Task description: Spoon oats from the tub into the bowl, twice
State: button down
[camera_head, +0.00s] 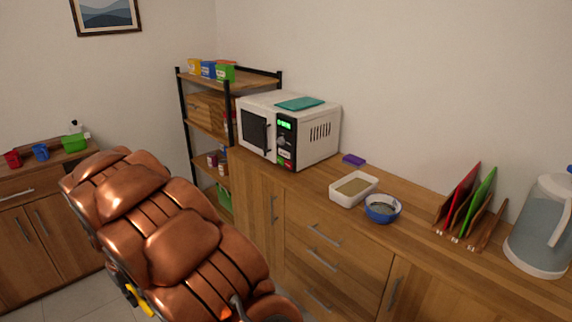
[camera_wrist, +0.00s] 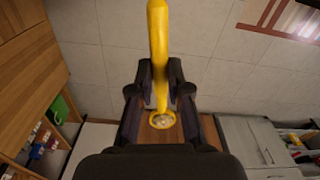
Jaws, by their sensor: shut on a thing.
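The white rectangular tub (camera_head: 344,202) holds tan oats and stands on the wooden counter in the head view. The blue bowl (camera_head: 381,217) stands just right of it, with a greyish inside. My gripper (camera_wrist: 158,85) is shut on a yellow spoon (camera_wrist: 158,35) in the wrist view. The spoon's round end (camera_wrist: 162,120) shows pale bits inside a yellow rim. In the head view my gripper (camera_head: 128,288) and the spoon (camera_head: 141,303) show only partly at lower left, behind my arm, well away from the tub and bowl.
A microwave (camera_head: 290,130) stands left of the tub, with a small purple item (camera_head: 353,160) beside it. A rack with red and green boards (camera_head: 480,205) and a clear jug (camera_head: 540,230) stand to the right. A shelf unit (camera_head: 205,125) and a second cabinet (camera_head: 40,235) are at left.

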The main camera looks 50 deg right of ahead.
aim_at(348, 191)
jog(key=u, duration=0.35)
jog(key=i, duration=0.9)
jog(key=z, duration=2.75)
jog(key=i, duration=0.1)
jog(key=z, duration=0.15)
